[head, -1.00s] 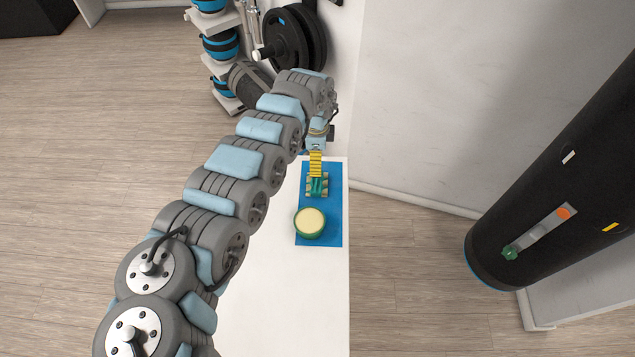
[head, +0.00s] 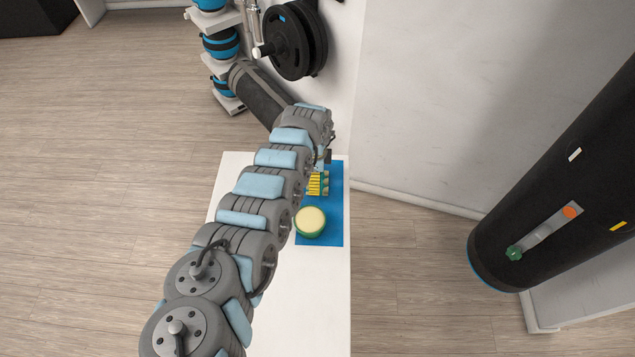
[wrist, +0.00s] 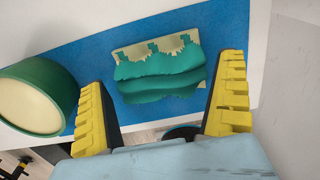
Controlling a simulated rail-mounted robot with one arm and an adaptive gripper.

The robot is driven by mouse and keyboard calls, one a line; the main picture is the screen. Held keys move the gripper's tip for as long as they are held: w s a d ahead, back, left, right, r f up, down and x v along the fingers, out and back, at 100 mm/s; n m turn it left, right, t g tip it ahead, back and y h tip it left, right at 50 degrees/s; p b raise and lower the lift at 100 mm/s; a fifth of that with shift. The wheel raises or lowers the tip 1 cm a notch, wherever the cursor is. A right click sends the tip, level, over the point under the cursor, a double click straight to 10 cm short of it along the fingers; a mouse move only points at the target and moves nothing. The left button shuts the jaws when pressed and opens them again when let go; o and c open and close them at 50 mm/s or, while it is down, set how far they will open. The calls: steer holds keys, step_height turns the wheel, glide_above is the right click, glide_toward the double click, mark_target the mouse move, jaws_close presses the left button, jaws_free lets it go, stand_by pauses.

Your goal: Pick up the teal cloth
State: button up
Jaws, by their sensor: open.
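The teal cloth (wrist: 160,84) lies in folds on a beige patterned piece (wrist: 128,52) on a blue mat (wrist: 215,25). In the head view my arm and gripper hide most of the cloth. My gripper (wrist: 164,72) is open, with its yellow ridged fingers to the left and right of the cloth in the wrist view. Nothing is held. In the head view my gripper (head: 315,183) is low over the mat. I cannot tell whether the fingers touch anything.
A round green container with a cream top (head: 310,222) stands on the mat close to the left finger. The white bench (head: 300,290) is bare towards the front. A wall (head: 430,100) rises on the right, with a black punching bag (head: 530,190). Weight plates (head: 290,40) hang behind.

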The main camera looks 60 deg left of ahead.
steer(key=shift+f, duration=0.35)
steer(key=c, duration=0.9)
steer(key=shift+r, duration=0.1)
